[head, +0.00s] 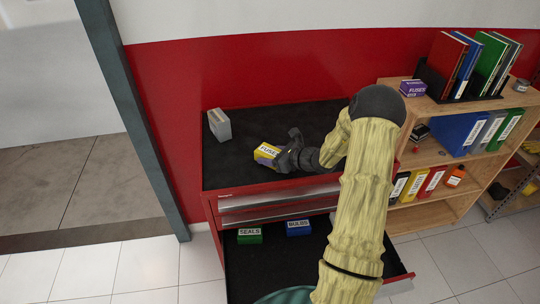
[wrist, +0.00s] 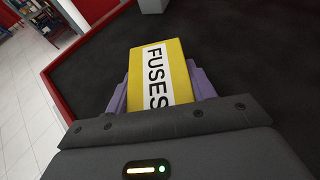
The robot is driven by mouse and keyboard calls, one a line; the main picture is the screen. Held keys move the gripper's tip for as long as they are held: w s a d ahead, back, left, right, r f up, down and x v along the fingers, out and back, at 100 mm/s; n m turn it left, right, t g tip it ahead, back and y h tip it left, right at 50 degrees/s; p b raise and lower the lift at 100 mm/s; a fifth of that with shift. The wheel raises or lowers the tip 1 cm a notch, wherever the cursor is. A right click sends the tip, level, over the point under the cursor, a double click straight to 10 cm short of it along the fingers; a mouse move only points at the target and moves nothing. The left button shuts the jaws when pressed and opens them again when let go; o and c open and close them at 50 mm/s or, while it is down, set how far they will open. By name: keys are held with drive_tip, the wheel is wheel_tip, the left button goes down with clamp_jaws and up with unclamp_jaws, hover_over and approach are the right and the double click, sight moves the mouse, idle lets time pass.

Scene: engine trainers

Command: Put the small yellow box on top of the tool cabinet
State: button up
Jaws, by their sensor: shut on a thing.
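The small yellow box (head: 266,153) has a white label reading FUSES. It is at the dark top (head: 235,178) of the red tool cabinet (head: 209,217) in the head view. My gripper (head: 281,155) is shut on the box, one finger on each side. In the wrist view the yellow box (wrist: 160,75) sits between the purple fingers of my gripper (wrist: 161,88), with the dark cabinet top around it. I cannot tell whether the box touches the surface.
A grey box (head: 220,125) stands on the cabinet top at the back left. An open drawer (head: 262,270) below holds a green SEALS box (head: 250,236) and a blue BULBS box (head: 299,228). A wooden shelf (head: 440,150) with binders stands at right. Much of the cabinet top is clear.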

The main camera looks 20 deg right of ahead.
drive_tip(key=o, duration=1)
drive_tip(key=shift+f, duration=0.1)
drive_tip(key=shift+o, duration=0.2)
drive_tip(key=b+v, duration=0.1)
drive_tip(key=v, duration=1.1)
drive_tip(key=shift+a, duration=0.1)
